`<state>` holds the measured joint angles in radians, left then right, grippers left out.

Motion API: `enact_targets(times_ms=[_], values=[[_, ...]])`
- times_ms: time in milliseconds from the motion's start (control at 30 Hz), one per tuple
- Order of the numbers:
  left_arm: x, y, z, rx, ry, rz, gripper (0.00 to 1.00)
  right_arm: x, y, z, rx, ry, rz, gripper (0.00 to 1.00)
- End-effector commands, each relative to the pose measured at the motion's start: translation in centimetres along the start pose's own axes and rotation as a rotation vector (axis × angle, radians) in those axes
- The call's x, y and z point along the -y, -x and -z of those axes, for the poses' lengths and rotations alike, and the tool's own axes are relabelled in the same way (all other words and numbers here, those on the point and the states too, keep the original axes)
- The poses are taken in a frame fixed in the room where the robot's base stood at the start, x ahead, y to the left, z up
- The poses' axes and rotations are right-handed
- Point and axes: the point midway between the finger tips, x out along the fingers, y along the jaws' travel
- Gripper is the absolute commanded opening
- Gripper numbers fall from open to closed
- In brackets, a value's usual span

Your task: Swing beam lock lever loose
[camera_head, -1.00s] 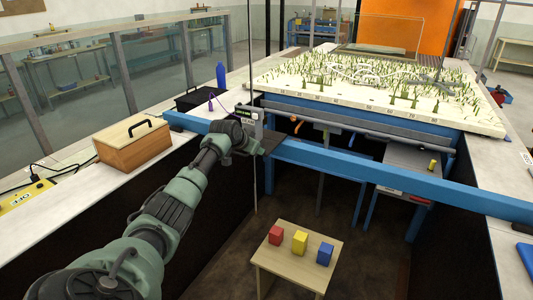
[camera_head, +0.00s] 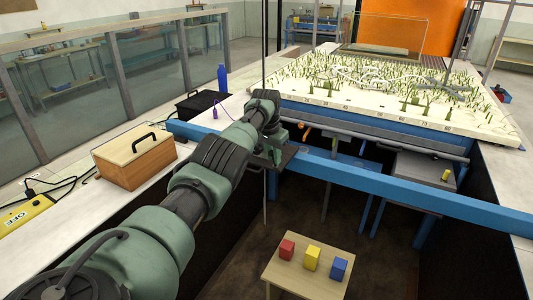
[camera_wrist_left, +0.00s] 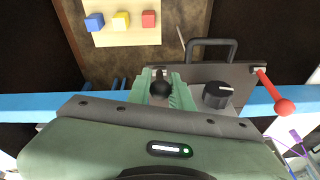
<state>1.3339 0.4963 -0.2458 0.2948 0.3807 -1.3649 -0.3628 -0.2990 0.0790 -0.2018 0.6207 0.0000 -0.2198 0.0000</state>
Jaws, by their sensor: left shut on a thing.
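The blue beam (camera_head: 400,184) crosses the flume, with a dark carriage plate (camera_head: 287,155) on it. In the left wrist view this plate (camera_wrist_left: 205,76) carries a black handle, a black dial knob (camera_wrist_left: 217,95) and, at right, a lever with a red ball end (camera_wrist_left: 284,107). My left gripper (camera_head: 274,150) is at the carriage. In its wrist view the green fingers (camera_wrist_left: 164,88) are shut around a black ball-ended lever (camera_wrist_left: 160,90); its shaft is mostly hidden. I cannot tell from its look which lever is the beam lock. My right gripper is not in view.
A small table (camera_head: 290,280) with red, yellow and blue blocks stands below, in front of the beam. A wooden box (camera_head: 134,160) and a blue bottle (camera_head: 222,78) stand on the left ledge. A thin vertical rod (camera_head: 264,45) rises at the carriage.

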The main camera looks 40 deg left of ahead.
Motion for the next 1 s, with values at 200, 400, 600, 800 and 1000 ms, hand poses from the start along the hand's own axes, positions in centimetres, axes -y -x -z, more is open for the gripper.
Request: enact_targets(times_ms=[200,400,600,800,1000], values=[[-0.71,-0.09,-0.01,0.015,-0.003,-0.007,0.00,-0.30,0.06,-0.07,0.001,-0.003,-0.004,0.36],[-0.72,-0.12,-0.02,0.015,-0.003,-0.006,0.00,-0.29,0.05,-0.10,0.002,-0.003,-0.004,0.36],[-0.70,-0.13,-0.04,0.015,-0.003,-0.006,0.40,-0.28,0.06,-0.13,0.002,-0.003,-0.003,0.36],[-0.63,-0.07,-0.01,0.014,-0.002,-0.005,0.43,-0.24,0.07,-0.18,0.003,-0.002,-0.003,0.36],[-0.57,0.19,0.06,0.013,-0.002,-0.004,0.43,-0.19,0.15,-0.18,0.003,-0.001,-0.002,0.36]])
